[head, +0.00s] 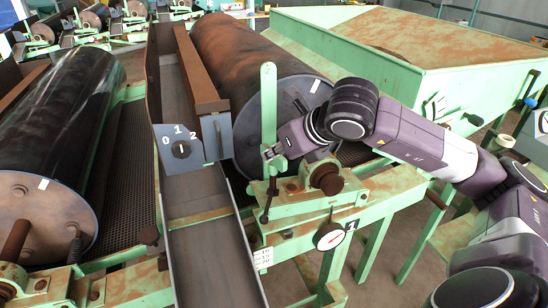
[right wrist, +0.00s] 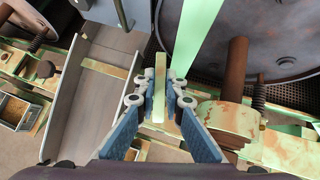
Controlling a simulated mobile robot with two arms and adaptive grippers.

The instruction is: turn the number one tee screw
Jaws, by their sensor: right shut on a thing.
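The tee screw (head: 268,200) shows in the head view as a dark, near-vertical rod on the green bracket at the near end of the middle drum. A "1" label (head: 351,225) sits beside the dial gauge (head: 329,236) below it. My right gripper (head: 272,154) reaches in from the right to the top of the screw. In the right wrist view the fingers (right wrist: 159,95) are shut on a pale, rust-stained bar (right wrist: 158,112), which looks like the tee screw's crossbar. The fingers and wrist partly hide it in the head view. My left gripper is not in view.
A tall green lever (head: 268,100) stands right by my gripper. The large drum (head: 235,60) lies behind, and a grey chute (head: 205,250) runs to the left. A second drum (head: 50,120) lies farther left.

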